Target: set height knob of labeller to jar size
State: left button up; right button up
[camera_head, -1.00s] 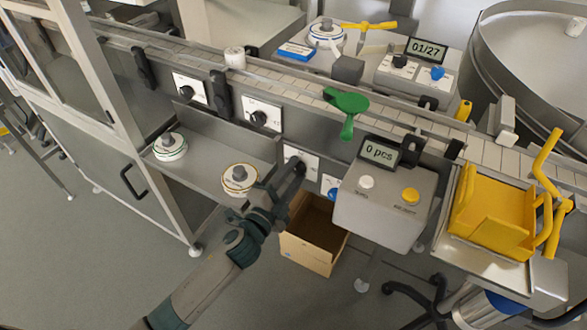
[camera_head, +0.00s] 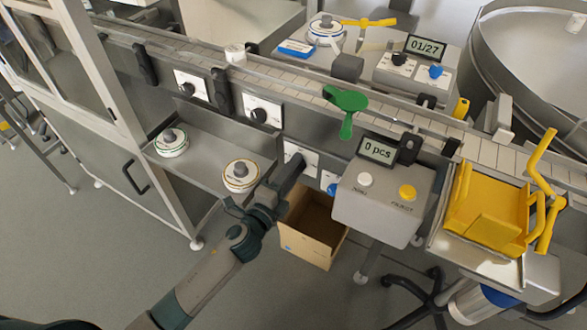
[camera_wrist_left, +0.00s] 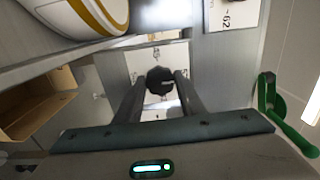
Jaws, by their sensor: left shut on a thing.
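My left gripper (camera_head: 294,168) reaches up to the lower panel on the front of the conveyor machine. In the left wrist view, its two fingers (camera_wrist_left: 160,88) stand on either side of a black knob (camera_wrist_left: 160,78) on a white scale plate (camera_wrist_left: 136,62). The gripper is shut on this knob. In the head view the gripper hides the knob, and only part of its white plate (camera_head: 311,158) shows. The scale marks are too small to read there. My right gripper is in neither current view.
Two other black knobs, the left one (camera_head: 187,91) and the right one (camera_head: 259,115), sit on white plates nearby. A label roll (camera_head: 241,173) lies on the shelf close by. A grey counter box (camera_head: 385,205) reading "0 pcs" and an open carton (camera_head: 310,237) are near the arm.

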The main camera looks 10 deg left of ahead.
pick_arm(q)
jog(key=o, duration=1)
jog(key=shift+o, duration=0.2)
jog(key=shift+s, duration=0.15)
jog(key=b+v, duration=0.2)
jog(key=v, duration=1.5)
jog(key=shift+b, duration=0.35)
pick_arm(e)
jog(key=shift+w+d+r+g, duration=0.1)
jog(key=shift+w+r+g, duration=0.1)
jog(key=shift+r, duration=0.65)
jog(key=shift+w+d+r+g, duration=0.1)
jog(key=shift+r+g, duration=0.1)
jog(key=shift+r, duration=0.6)
